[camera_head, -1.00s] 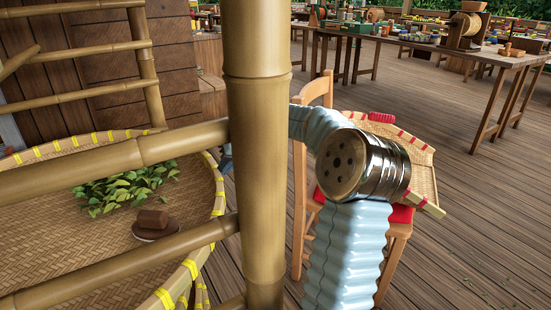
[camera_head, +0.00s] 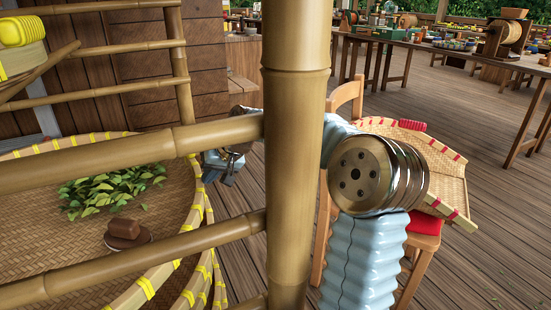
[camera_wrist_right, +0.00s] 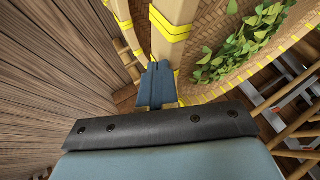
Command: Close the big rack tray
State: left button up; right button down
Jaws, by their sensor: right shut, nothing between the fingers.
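The big rack tray (camera_head: 180,215) is a round woven tray with a pale rim tied in yellow, lying in the bamboo rack at the left. It holds green leaves and a brown block on a small dish. In the right wrist view its rim (camera_wrist_right: 168,45) stands just beyond my fingers. My left gripper is not in view.
A thick bamboo post (camera_head: 290,120) and rails (camera_head: 110,170) stand in front of the tray. More yellow-tied rims (camera_head: 213,285) show below it. A wooden chair (camera_head: 420,245) with a woven scoop (camera_head: 445,180) stands to the right. Tables (camera_head: 450,50) stand behind.

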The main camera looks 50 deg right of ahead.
jog(key=v, duration=1.3)
jog(key=shift+s, duration=0.15)
